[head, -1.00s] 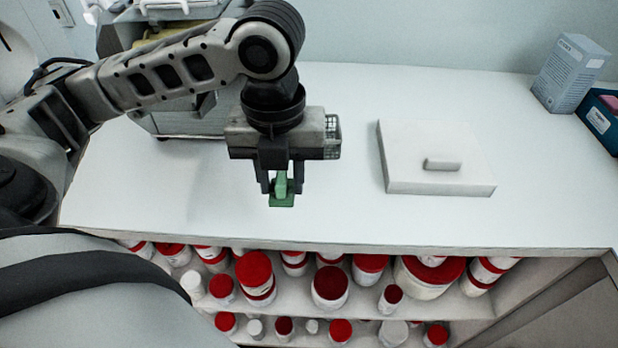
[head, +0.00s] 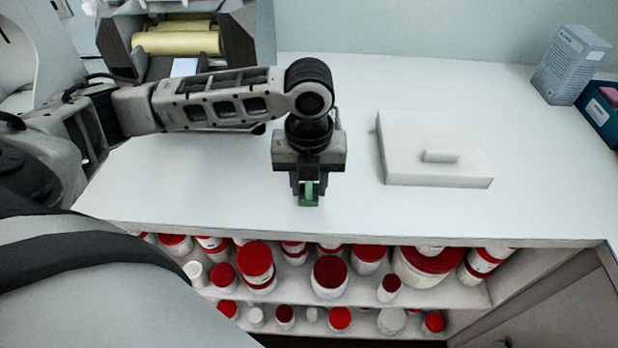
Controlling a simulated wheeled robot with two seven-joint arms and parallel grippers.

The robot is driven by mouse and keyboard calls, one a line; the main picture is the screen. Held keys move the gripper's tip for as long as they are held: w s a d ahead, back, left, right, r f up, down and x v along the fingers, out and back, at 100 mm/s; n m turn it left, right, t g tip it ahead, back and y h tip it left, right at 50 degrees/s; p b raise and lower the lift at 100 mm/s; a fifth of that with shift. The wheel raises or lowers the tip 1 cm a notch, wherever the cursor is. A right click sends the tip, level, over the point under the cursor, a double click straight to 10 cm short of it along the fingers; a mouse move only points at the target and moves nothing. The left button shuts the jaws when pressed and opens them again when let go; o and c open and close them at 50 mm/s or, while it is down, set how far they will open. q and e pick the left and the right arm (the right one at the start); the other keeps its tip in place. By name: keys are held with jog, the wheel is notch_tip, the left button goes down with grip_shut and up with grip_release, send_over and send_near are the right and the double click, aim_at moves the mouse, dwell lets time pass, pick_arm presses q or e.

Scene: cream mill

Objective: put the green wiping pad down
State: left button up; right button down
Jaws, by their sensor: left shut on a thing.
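The green wiping pad (head: 308,199) is small, with a raised grip. My left gripper (head: 308,188) points down and is shut on the pad's grip, over the white counter (head: 222,190) near its front edge. I cannot tell whether the pad's underside touches the counter. Most of the grip is hidden between the fingers. My right gripper is not in view.
A white slab with a small block handle (head: 432,150) lies right of my left gripper. A grey box (head: 571,65) and a blue box (head: 600,110) stand at the back right. Shelves below hold several red-lidded jars (head: 331,276). The counter between slab and right edge is clear.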

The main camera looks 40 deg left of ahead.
aim_at(311, 184)
pick_arm(q)
jog(key=shift+f, duration=0.15)
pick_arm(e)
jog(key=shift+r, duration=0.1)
pick_arm(q)
jog(key=o, duration=0.9)
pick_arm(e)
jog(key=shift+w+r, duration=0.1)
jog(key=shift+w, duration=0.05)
pick_arm(q)
jog(key=shift+f+b, duration=0.15)
jog(key=shift+b, duration=0.25)
jog(key=shift+f+b, duration=0.15)
jog(key=shift+b, duration=0.45)
jog(key=r, duration=0.5)
jog(key=r+p, duration=0.1)
jog(key=r, duration=1)
jog(key=shift+s+d+r+p, duration=0.2)
jog(key=shift+d+r+p, duration=0.05)
jog(key=shift+d+p, duration=0.1)
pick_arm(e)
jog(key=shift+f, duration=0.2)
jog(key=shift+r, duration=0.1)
